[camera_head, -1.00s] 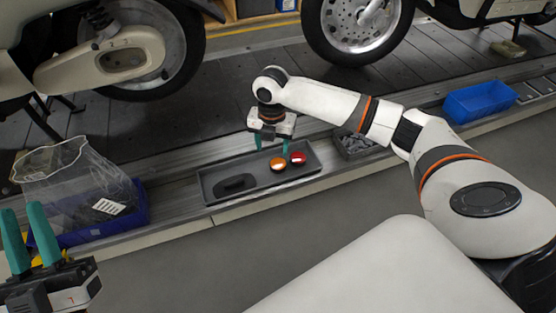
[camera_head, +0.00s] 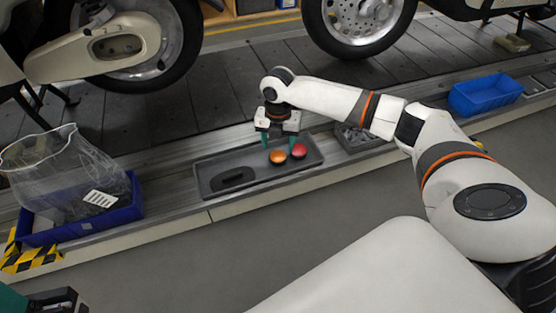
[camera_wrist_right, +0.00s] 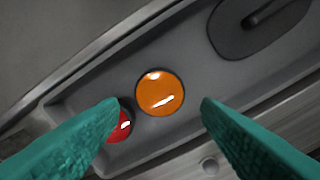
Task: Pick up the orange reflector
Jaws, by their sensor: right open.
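The orange reflector (camera_head: 277,157) is a round, glossy disc lying in the grey tray (camera_head: 212,162). It also shows in the right wrist view (camera_wrist_right: 160,93), between and beyond my fingertips. A red reflector (camera_head: 299,151) lies close to its right in the head view; in the wrist view it (camera_wrist_right: 122,127) is partly hidden by the left finger. My right gripper (camera_head: 279,143) is open and empty just above the orange reflector, its teal fingers apart; it also shows in the wrist view (camera_wrist_right: 160,106). Of my left gripper only a part shows at the bottom left corner; its fingertips are out of frame.
A dark oval part (camera_head: 232,180) lies at the tray's left end. A blue bin (camera_head: 128,209) with a clear bag (camera_head: 70,165) stands left, another blue bin (camera_head: 486,95) right. A grey bin (camera_head: 362,142) sits beside the tray. Scooters stand on the slat conveyor (camera_head: 230,85) behind.

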